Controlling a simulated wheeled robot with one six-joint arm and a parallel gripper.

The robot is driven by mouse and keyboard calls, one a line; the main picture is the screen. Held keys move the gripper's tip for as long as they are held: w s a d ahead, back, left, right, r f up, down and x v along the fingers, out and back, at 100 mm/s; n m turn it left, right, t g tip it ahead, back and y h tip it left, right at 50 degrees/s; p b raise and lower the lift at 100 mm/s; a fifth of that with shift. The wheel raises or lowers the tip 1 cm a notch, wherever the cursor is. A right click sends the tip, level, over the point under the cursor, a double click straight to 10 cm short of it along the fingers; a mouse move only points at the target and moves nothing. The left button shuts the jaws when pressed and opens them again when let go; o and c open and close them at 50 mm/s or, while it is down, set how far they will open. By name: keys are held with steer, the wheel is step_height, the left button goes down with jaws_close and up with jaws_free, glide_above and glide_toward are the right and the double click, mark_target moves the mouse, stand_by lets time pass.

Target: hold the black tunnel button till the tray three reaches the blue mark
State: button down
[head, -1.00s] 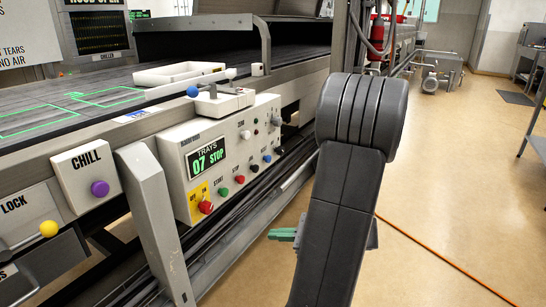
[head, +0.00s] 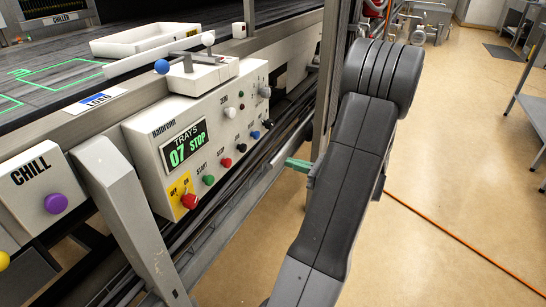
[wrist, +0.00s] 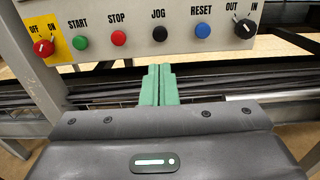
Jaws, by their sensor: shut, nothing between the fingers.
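The control panel (head: 200,135) shows "TRAYS 07 STOP" on its display (head: 185,143). In the wrist view the black button (wrist: 159,34) sits under the word JOG, between red STOP and blue RESET. It also shows in the head view (head: 238,148). My gripper (wrist: 160,70) is shut and empty, its green fingertips just below the black button, apart from it in the picture. In the head view my gripper (head: 292,164) is right of the panel. A white tray (head: 135,40) lies on the dark belt; I see no number on it. A blue-marked label (head: 97,100) is on the belt's edge rail.
A red OFF/ON knob (wrist: 43,47) and a black OUT/IN knob (wrist: 245,28) flank the buttons. The floor on the right is mostly clear.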

mark_target(245, 149)
steer(key=b+x, duration=0.3)
steer(key=x, duration=0.9)
steer(key=shift+f+b, duration=0.1)
steer(key=shift+b, duration=0.25)
steer(key=shift+w+a, duration=0.25)
steer(key=shift+a, duration=0.35)
